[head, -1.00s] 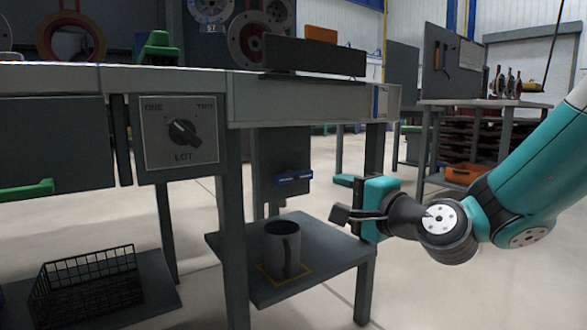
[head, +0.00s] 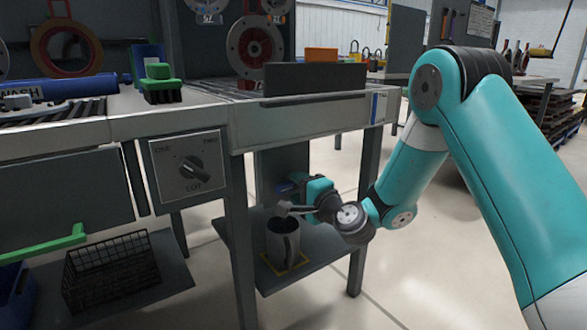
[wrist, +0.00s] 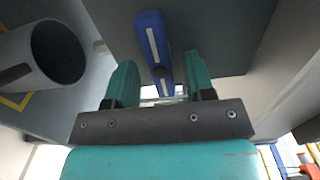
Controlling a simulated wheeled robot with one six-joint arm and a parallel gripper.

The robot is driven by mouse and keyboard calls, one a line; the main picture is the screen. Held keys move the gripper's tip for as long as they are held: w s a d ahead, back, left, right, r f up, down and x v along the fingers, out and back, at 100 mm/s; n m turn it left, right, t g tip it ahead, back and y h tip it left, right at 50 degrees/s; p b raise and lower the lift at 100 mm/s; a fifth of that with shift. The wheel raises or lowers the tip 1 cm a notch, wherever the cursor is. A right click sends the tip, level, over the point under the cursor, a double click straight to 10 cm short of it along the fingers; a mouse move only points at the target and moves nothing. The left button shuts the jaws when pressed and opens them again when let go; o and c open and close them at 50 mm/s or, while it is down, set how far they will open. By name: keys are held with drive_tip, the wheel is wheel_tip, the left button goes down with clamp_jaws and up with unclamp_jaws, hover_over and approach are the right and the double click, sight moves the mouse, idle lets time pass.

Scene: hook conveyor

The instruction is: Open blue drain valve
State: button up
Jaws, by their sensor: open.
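The blue drain valve handle (wrist: 152,38) shows in the wrist view as a long blue bar with a pale stripe, mounted on a grey panel. Its lower end reaches between my two teal fingers, one on each side. My gripper (wrist: 161,78) is open and holds nothing. I cannot tell whether either finger touches the handle. In the head view my gripper (head: 284,208) is at the grey panel under the bench, just above a grey mug, and mostly hides the valve.
The grey mug (head: 283,241) stands on the low shelf inside a yellow outline, close below my gripper; it also shows in the wrist view (wrist: 42,55). Bench legs flank the shelf. A rotary switch (head: 190,168) and a black wire basket (head: 110,270) are to the left.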

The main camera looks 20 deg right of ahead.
drive_tip(key=shift+p+x, duration=0.8)
drive_tip(key=shift+x, duration=0.2)
clamp_jaws()
drive_tip(key=shift+a, duration=0.1)
